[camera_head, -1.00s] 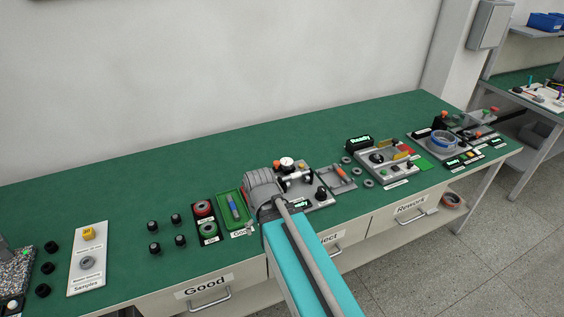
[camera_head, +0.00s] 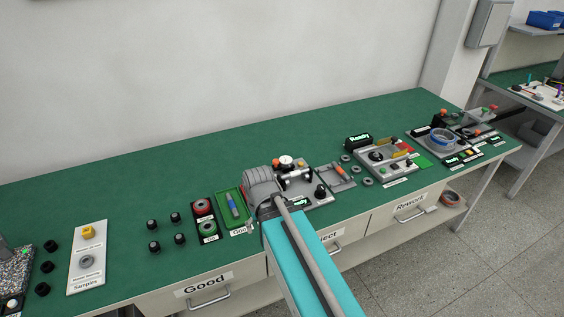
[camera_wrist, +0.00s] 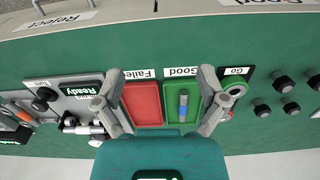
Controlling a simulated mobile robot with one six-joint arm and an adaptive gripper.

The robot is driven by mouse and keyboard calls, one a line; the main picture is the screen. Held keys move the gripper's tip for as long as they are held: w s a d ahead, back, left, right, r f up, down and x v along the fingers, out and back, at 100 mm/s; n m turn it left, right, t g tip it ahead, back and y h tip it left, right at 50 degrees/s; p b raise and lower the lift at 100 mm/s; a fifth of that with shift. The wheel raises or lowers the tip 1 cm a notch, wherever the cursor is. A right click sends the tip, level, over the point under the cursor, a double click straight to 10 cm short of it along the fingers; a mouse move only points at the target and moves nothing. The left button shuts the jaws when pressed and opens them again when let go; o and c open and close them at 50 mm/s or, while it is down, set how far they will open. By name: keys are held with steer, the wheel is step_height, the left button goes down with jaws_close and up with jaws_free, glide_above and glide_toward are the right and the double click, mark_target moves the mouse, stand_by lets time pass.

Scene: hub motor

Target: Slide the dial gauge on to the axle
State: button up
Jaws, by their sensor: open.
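A round white-faced dial (camera_head: 286,162), which looks like the dial gauge, sits at the back of a grey fixture (camera_head: 318,203) with a lit "Ready" display. The fixture also shows at the left of the wrist view (camera_wrist: 75,108), where the dial is mostly hidden by my gripper. I cannot clearly make out the axle. My gripper (camera_head: 262,190) is left of the dial, in front of part of the fixture. In the wrist view my gripper (camera_wrist: 162,85) has its fingers wide apart, with nothing between them, over a red tray (camera_wrist: 141,104) and a green tray (camera_wrist: 172,90).
A second "Ready" fixture (camera_head: 388,160) is to the right. The bench's back (camera_head: 200,155) is clear.

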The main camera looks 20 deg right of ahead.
steer(key=w+d+r+m+p, duration=0.1)
steer(key=w+d, duration=0.1)
steer(key=w, duration=0.3)
steer(key=w+d+r+m+p, duration=0.1)
steer(key=w+d, duration=0.1)
steer(key=w, duration=0.4)
steer(key=w+d+r+m+p, duration=0.1)
steer(key=w+d+r+p, duration=0.1)
steer(key=w, duration=0.4)
steer(key=shift+d+r+m, duration=0.1)
steer(key=shift+m, duration=0.3)
step_height(320, 180, up, 4)
steer(key=m+p, duration=0.4)
steer(key=m, duration=0.1)
glide_above(276, 161)
steer(key=shift+w, duration=0.2)
steer(key=shift+f, duration=0.2)
step_height(276, 161, down, 13)
steer(key=b, duration=1.3)
steer(key=shift+f+b, duration=0.2)
steer(key=shift+b, duration=0.1)
